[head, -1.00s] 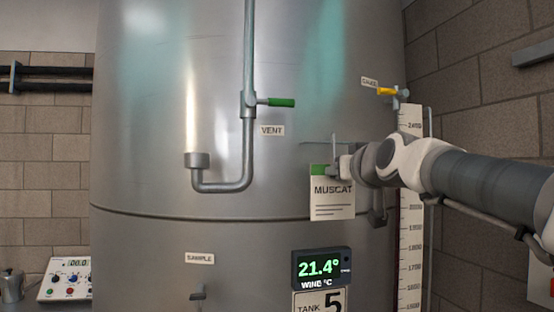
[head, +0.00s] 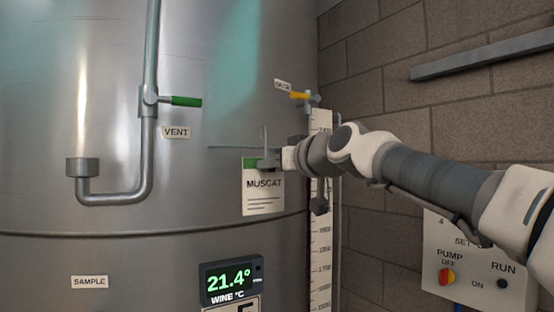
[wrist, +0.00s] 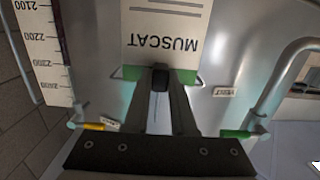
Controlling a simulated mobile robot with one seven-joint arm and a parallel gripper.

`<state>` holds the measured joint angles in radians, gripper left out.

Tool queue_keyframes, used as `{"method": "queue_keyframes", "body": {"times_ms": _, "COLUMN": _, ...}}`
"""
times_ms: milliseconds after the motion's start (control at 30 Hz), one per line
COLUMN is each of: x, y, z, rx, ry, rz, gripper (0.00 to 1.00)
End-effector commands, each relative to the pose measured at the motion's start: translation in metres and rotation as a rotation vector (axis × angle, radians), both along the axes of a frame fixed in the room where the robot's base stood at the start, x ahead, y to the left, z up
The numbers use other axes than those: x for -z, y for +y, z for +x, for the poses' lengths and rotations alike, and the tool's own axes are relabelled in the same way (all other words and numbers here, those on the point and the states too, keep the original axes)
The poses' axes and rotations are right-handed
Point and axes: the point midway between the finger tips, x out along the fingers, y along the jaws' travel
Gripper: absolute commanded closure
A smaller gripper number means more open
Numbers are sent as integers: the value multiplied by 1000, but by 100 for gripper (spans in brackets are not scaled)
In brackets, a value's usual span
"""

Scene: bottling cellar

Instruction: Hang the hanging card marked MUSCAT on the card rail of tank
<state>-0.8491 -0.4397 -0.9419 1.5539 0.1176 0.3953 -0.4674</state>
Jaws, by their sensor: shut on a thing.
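The MUSCAT card (head: 263,198), white with a green top strip, hangs upright from my gripper (head: 268,163) in front of the steel tank (head: 60,260). My gripper is shut on the card's top edge. In the wrist view the card (wrist: 165,20) appears upside down, with the fingertips (wrist: 160,76) at its green strip. A thin horizontal rail (head: 228,147) shows on the tank wall just above and left of the card. I cannot tell whether the card touches the rail.
A vent pipe (head: 148,130) with a green-handled valve (head: 186,101) stands left of the card. A level scale (head: 320,240) and yellow-handled gauge valve (head: 300,95) are to the right. A display reading 21.4° (head: 231,282) is below. A pump panel (head: 478,262) is at right.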

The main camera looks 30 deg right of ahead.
Motion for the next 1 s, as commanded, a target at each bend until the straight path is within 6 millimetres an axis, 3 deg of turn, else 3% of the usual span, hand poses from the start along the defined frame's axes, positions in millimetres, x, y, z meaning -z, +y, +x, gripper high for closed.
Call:
{"method": "queue_keyframes", "body": {"times_ms": 700, "x": -3, "y": 4, "z": 58, "rx": -3, "ry": 0, "rz": -1, "gripper": 100}}
{"method": "queue_keyframes", "body": {"times_ms": 767, "x": 11, "y": 3, "z": 57, "rx": 0, "ry": 0, "rz": -1, "gripper": 100}}
{"method": "queue_keyframes", "body": {"times_ms": 1000, "x": 25, "y": 2, "z": 56, "rx": 0, "ry": -1, "rz": -1, "gripper": 100}}
